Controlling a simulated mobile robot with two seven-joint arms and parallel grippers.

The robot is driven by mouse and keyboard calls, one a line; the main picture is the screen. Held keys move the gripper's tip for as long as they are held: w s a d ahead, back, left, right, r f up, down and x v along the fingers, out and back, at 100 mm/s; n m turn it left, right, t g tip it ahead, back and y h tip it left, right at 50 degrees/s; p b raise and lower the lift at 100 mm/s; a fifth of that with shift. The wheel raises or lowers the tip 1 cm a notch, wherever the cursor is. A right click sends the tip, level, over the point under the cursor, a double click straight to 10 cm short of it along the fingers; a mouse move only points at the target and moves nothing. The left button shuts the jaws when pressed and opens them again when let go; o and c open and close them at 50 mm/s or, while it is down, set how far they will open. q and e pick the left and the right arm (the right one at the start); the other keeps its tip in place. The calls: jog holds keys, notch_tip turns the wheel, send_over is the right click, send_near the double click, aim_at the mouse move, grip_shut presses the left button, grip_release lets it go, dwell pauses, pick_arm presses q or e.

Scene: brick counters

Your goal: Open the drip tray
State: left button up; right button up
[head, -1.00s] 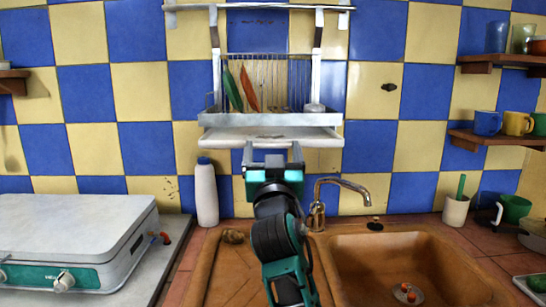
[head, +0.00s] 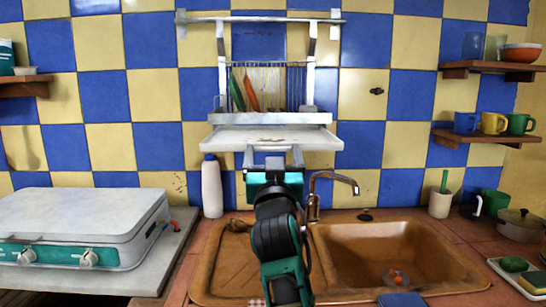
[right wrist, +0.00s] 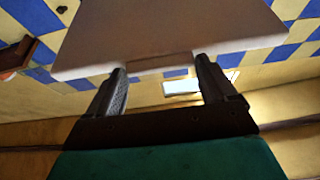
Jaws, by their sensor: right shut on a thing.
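The drip tray (head: 225,141) is a flat white slab under the dish rack (head: 312,92) on the tiled wall. It juts out toward me from below the rack's light base. My right gripper (head: 274,152) is at the middle of the tray's front edge. In the right wrist view the pale underside of the tray (right wrist: 170,35) fills the top. There the two fingers of my right gripper (right wrist: 162,78) are shut on a small tab at the tray's edge. My left gripper is not in view.
Below are a brown sink (head: 385,250) and a brass tap (head: 325,185). A white bottle (head: 212,190) stands left of my right arm. A camping stove (head: 75,230) is at left. Shelves with cups (head: 493,123) are at right. Air in front of the tray is free.

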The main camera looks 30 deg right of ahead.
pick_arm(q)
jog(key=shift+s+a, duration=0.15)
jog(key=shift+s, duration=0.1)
pick_arm(e)
jog(key=shift+s+a, duration=0.15)
jog(key=shift+s, duration=0.1)
jog(key=o, duration=1.3)
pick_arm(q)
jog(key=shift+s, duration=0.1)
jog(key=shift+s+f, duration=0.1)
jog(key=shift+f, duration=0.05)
pick_arm(e)
jog(key=shift+f, duration=0.1)
